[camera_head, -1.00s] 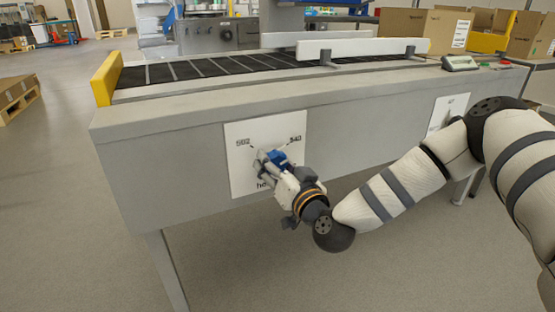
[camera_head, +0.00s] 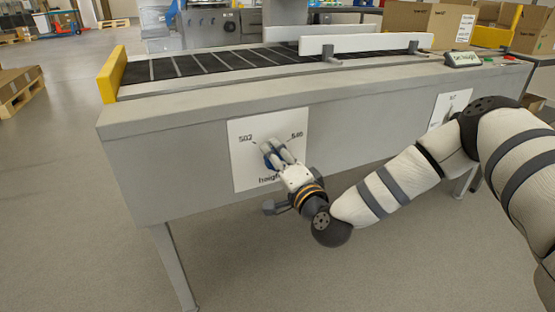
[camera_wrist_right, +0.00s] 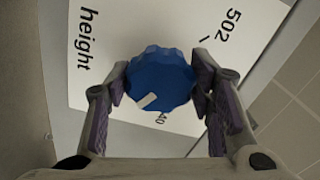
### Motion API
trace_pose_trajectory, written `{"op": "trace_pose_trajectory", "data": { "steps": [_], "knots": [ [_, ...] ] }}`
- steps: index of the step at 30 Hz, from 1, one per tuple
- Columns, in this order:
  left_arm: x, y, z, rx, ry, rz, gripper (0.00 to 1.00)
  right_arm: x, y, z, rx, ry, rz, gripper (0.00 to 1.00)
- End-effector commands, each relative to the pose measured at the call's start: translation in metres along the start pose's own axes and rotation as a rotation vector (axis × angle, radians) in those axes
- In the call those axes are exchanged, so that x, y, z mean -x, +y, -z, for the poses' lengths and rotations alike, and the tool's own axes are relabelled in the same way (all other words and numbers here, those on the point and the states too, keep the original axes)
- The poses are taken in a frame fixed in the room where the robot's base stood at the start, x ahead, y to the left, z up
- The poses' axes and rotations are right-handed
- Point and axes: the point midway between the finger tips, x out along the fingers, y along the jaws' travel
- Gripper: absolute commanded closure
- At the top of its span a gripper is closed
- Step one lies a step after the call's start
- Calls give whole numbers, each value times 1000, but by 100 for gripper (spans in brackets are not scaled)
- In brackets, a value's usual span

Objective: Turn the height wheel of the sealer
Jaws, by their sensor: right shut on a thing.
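The height wheel is a blue faceted knob with a white mark, seen between my fingers in the right wrist view (camera_wrist_right: 160,80). It sits on a white panel (camera_head: 241,166) marked "height" and "502" on the front side of the grey sealer (camera_head: 165,165). My right gripper (camera_head: 272,154) is at the panel, its two fingers on either side of the knob; it also shows in the right wrist view (camera_wrist_right: 158,88). It is shut on the knob. In the head view the fingers hide most of the knob. My left gripper is not in view.
A second white panel (camera_head: 438,110) is farther right on the sealer's front. On top are a dark roller conveyor (camera_head: 215,63), white guide rails (camera_head: 368,42), a yellow end piece (camera_head: 112,74) and a small display (camera_head: 463,59). Cardboard boxes (camera_head: 422,27) stand behind. The floor in front is clear.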

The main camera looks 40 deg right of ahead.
Motion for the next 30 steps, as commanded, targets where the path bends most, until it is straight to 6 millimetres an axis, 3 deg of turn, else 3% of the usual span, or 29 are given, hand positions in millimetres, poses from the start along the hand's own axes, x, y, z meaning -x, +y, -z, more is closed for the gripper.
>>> {"op": "trace_pose_trajectory", "data": {
  "steps": [10,27,28,30],
  "knots": [
    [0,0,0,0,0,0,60,0,0,-2,-138,-6,-2,79],
    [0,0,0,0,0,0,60,0,0,-2,-167,-6,-1,79],
    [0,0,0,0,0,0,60,0,0,-2,-167,-6,-1,49],
    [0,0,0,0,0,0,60,0,0,-2,-167,-5,-1,33]
  ]
}}
